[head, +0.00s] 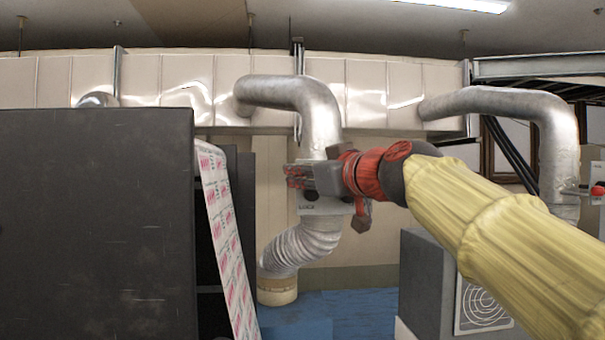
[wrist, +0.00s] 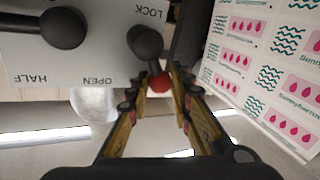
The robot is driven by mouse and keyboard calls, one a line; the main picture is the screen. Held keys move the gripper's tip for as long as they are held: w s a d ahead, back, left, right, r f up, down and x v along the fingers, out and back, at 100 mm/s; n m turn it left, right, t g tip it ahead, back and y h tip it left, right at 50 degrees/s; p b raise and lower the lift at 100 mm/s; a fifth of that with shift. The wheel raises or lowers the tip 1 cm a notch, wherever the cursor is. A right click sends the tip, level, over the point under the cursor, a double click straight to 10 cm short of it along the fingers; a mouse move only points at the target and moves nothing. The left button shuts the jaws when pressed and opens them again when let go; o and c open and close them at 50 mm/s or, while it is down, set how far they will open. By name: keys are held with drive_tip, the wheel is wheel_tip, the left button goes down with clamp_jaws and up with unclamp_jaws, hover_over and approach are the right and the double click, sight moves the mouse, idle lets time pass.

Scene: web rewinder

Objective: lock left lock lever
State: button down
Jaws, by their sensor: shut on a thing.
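A light grey lever panel (wrist: 100,60) fills the upper left of the wrist view, printed LOCK, HALF and OPEN. A black lever with a red tip (wrist: 158,82) sticks out from it near the LOCK mark. My gripper (wrist: 157,88) is shut on the red tip, one finger on each side. A second black lever (wrist: 62,28) sits on the panel to the left, apart from my gripper. In the head view the panel (head: 318,206) is partly hidden behind my gripper (head: 318,181), and the held lever cannot be made out there.
A printed web (head: 226,235) with pink drops runs down beside a large dark cabinet (head: 95,220) at left. The same web (wrist: 270,70) shows close to the right finger in the wrist view. Silver ducts (head: 315,110) pass behind. A grey box (head: 430,280) stands lower right.

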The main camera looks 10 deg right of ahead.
drive_tip(key=shift+a, duration=0.1)
drive_tip(key=n, duration=0.1)
drive_tip(key=a+f+n+g+h, duration=0.1)
drive_tip(key=n, duration=0.1)
drive_tip(key=shift+a, duration=0.15)
drive_tip(key=shift+a+f+n+g+h+p, duration=0.2)
drive_tip(key=shift+f+n+g+h+p, duration=0.35)
drive_tip(key=shift+n, duration=0.7)
drive_tip(key=shift+a+f+n+g+h+p, duration=0.1)
drive_tip(key=shift+a+f+n+h+p, duration=0.2)
drive_tip(key=shift+f+n+h, duration=0.75)
drive_tip(key=shift+a+f+n+g+h+p, duration=0.15)
drive_tip(key=shift+f+n+g+h+p, duration=0.25)
drive_tip(key=shift+n, duration=1.1)
drive_tip(key=shift+h, duration=0.3)
drive_tip(key=c, duration=1.8)
unclamp_jaws()
drive_tip(key=shift+c, duration=0.2)
drive_tip(key=shift+r, duration=0.1)
